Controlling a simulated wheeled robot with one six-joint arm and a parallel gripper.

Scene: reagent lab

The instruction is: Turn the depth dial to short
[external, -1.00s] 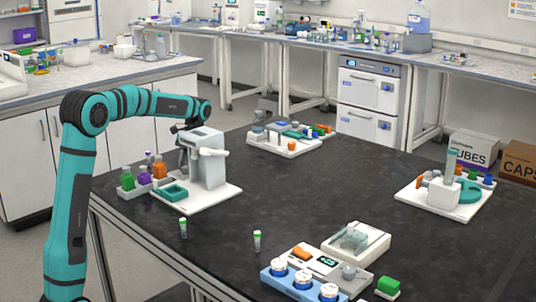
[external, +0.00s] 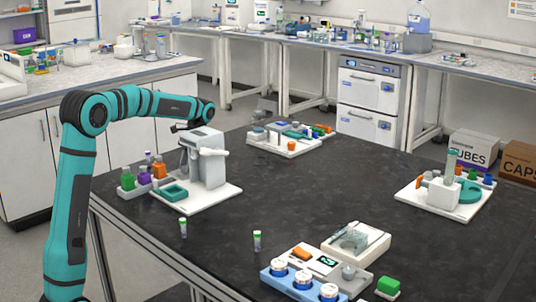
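A grey press-like machine (external: 207,160) with a pale lever handle (external: 212,152) stands on a white base board (external: 224,193) at the left of the dark table. My gripper (external: 181,128) is at the top left of this machine, at the end of the teal arm. It is small and dark here, and I cannot tell whether it is open or touches the machine. I cannot make out a depth dial or its marks; any dial on the machine's far or left side is hidden from this view.
Other stations sit at the back (external: 290,147), right (external: 430,205) and front (external: 344,278). The table's middle is clear.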

